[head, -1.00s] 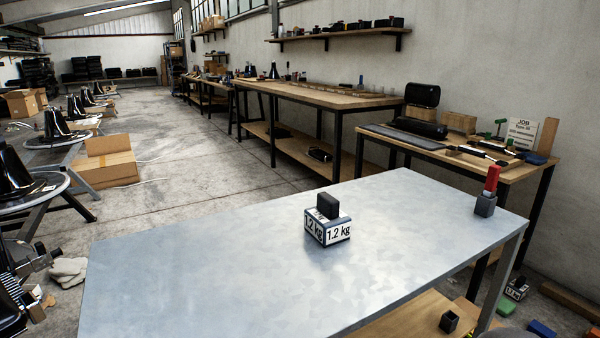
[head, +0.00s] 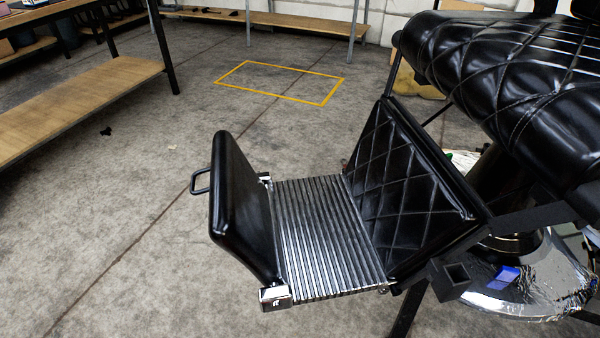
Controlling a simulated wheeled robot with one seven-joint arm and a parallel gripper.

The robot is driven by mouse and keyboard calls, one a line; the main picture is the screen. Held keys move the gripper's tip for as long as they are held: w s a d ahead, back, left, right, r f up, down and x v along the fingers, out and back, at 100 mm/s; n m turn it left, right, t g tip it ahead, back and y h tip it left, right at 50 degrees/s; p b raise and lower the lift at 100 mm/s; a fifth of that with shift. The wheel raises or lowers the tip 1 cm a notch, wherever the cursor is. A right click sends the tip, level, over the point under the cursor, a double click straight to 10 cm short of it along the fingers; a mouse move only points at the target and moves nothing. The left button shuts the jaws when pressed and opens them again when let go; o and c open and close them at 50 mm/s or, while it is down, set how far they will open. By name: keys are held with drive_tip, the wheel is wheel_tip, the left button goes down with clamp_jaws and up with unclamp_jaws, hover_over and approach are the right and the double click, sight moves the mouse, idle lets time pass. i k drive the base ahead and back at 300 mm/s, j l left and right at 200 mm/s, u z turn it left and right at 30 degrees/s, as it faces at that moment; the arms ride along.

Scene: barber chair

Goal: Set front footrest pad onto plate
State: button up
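In the head view, a black padded front footrest pad (head: 240,205) stands upright, tilted a little, along the left edge of the ribbed metal footrest plate (head: 322,235). A dark loop handle (head: 200,181) sticks out from its left face. Metal corner brackets (head: 275,297) sit at the plate's left end, close to the pad's lower edge. I cannot tell whether the pad is seated in them. A quilted black leg pad (head: 405,195) rises from the plate's right side. My gripper is not in view.
The chair's quilted black seat (head: 520,85) overhangs at upper right, above a shiny round base (head: 530,280). A wooden-shelved bench (head: 75,100) stands at left. A yellow rectangle (head: 320,103) marks the floor behind. The floor left of the footrest is mostly clear.

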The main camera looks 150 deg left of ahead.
sight(242, 221)
drive_tip(key=k+l+u, duration=0.15)
drive_tip(key=u, duration=0.3)
drive_tip(key=k+l+u, duration=0.15)
drive_tip(key=u, duration=0.35)
drive_tip(key=k+u, duration=0.2)
drive_tip(key=u, duration=3.5)
drive_tip(key=j, duration=0.25)
drive_tip(key=u, duration=0.05)
